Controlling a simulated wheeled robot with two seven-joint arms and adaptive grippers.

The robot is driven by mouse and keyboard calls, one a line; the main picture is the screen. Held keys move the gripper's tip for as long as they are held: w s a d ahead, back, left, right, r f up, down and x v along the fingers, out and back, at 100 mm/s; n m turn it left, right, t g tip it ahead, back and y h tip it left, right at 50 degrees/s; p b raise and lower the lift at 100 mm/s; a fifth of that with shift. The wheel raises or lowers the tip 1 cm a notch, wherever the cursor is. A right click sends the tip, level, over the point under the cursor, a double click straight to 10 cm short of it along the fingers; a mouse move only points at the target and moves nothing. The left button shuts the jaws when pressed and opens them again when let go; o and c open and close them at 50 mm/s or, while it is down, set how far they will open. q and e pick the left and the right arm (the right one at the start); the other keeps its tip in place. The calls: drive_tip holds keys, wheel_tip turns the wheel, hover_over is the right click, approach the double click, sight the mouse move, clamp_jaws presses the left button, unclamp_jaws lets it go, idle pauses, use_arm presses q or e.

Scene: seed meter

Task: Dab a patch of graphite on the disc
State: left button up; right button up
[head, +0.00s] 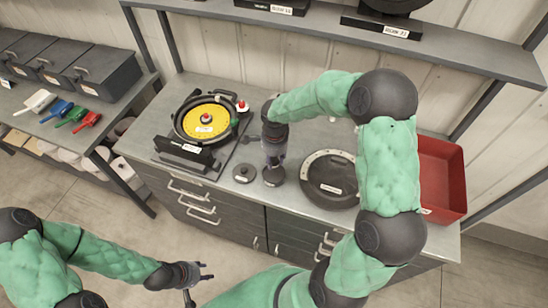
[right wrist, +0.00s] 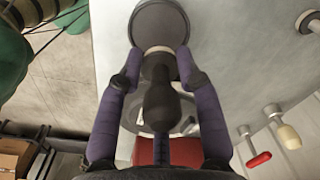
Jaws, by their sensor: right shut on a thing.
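My right gripper (head: 273,162) points down over the counter, to the right of the disc. It is shut on a dark knob-handled tool (head: 273,178). In the right wrist view its purple fingers (right wrist: 162,75) stand on both sides of the dark handle (right wrist: 160,100), with a wide round dark piece (right wrist: 158,25) beyond. My left gripper (head: 205,272) is empty and open in front of the counter. No graphite patch can be made out.
A small round grey piece (head: 244,173) lies left of the held tool. A large round dark lid (head: 330,180) and a red bin (head: 442,178) are to the right. Coloured scoops (head: 72,112) lie on the left shelf. A shelf (head: 330,32) overhangs the back.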

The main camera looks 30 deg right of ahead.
sight(274, 174)
drive_tip(key=shift+f+b, duration=1.25)
drive_tip(key=shift+f, duration=1.75)
drive_tip(key=shift+f+b, duration=0.5)
drive_tip(key=shift+a+f+b, duration=0.1)
drive_tip(key=shift+b, duration=0.35)
idle(1.0)
drive_tip(key=shift+r+p, duration=1.7)
drive_tip(key=shift+r, duration=1.9)
